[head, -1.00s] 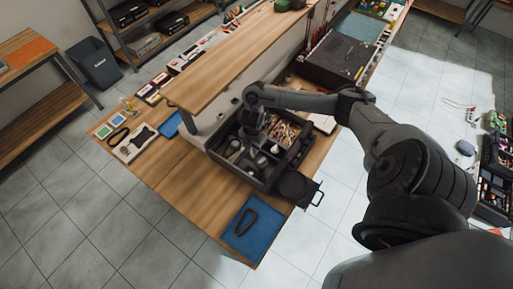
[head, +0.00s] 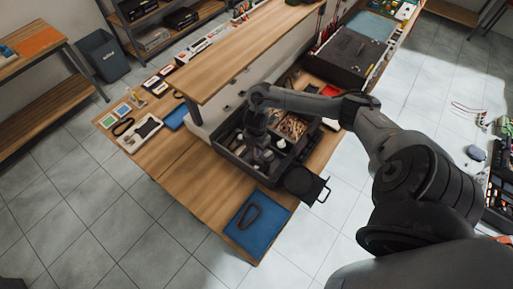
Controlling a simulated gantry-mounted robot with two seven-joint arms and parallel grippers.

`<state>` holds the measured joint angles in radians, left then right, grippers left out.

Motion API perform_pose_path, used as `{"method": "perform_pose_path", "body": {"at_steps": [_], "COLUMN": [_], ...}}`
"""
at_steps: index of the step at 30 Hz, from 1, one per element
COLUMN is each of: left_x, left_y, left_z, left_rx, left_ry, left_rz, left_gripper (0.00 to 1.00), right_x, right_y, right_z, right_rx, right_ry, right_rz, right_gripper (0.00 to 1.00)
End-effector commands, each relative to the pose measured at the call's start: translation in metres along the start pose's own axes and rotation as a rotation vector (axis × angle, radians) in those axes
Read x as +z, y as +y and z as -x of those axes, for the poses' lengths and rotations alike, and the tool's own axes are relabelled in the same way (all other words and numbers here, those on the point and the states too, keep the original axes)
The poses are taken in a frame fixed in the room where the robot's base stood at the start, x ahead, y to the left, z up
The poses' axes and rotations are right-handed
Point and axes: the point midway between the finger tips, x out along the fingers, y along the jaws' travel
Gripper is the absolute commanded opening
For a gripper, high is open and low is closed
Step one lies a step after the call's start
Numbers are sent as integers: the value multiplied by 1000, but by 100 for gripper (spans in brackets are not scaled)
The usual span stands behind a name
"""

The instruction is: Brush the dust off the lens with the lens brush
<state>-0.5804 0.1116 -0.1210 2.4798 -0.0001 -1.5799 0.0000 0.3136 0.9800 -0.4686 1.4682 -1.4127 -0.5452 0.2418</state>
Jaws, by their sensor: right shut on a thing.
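My right arm reaches in from the right, and my right gripper (head: 258,150) points down into a dark compartment tray (head: 234,167) on the wooden bench. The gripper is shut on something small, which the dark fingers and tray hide. Small round, light-topped items (head: 281,144) are in the tray near the gripper. I cannot make out which item is the lens or the lens brush at this size. My left gripper is not in view.
A blue mat (head: 238,228) with a dark loop on it lies at the bench's near corner. A black pan-like thing (head: 301,184) juts past the bench edge. A raised wooden shelf (head: 240,55) overhangs the back.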

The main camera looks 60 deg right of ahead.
Motion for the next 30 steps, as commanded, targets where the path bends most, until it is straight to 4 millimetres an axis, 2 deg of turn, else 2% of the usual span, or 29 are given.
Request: {"method": "perform_pose_path", "body": {"at_steps": [1, 7, 30], "left_x": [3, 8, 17], "left_y": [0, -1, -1], "left_z": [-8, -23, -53], "left_rx": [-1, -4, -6], "left_ry": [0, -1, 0], "left_rz": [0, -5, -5], "left_gripper": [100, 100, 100], "right_x": [0, 0, 0], "right_y": [0, 0, 0], "right_z": [-8, -24, -76], "right_rx": [0, 0, 0], "right_ry": [0, 0, 0], "right_rz": [0, 0, -1], "right_gripper": [0, 0, 0]}}
